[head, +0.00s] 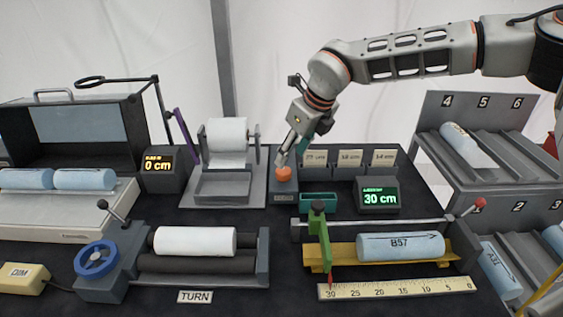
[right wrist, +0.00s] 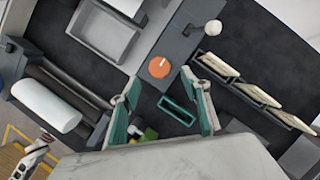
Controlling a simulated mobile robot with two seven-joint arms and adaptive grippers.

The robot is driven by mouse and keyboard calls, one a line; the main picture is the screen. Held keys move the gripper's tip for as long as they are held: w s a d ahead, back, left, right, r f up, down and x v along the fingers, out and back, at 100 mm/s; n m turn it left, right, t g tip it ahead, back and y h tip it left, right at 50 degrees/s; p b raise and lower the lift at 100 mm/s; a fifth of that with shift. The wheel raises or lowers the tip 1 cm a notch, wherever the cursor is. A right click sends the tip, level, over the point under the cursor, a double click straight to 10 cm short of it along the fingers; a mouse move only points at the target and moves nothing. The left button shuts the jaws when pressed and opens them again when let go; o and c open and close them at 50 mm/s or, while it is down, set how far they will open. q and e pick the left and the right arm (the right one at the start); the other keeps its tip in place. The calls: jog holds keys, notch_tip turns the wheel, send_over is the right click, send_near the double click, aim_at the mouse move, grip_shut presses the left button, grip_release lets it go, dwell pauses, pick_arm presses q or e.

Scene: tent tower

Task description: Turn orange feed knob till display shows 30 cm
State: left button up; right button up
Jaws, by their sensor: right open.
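The orange feed knob (head: 284,175) sits on a grey block in the middle of the bench. My right gripper (head: 281,160) is open just above it, pointing down. In the right wrist view the knob (right wrist: 159,67) shows in the gap between the teal fingers, near the level of the fingertips (right wrist: 162,80). I cannot tell whether a finger touches it. The orange-lit display (head: 159,164) left of the paper roll reads 0 cm. The green-lit display (head: 379,198) right of the knob reads 30 cm. My left gripper is not in view.
The paper roll stand (head: 226,186) is left of the knob, and small card holders (head: 349,159) stand to its right. A teal tray (head: 319,201) lies in front. A yellow cradle with a blue roll (head: 400,246) and a ruler (head: 396,289) are nearer.

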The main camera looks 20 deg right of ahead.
aim_at(284, 170)
jog(key=x, duration=0.7)
jog(key=shift+s, duration=0.15)
jog(key=c, duration=1.1)
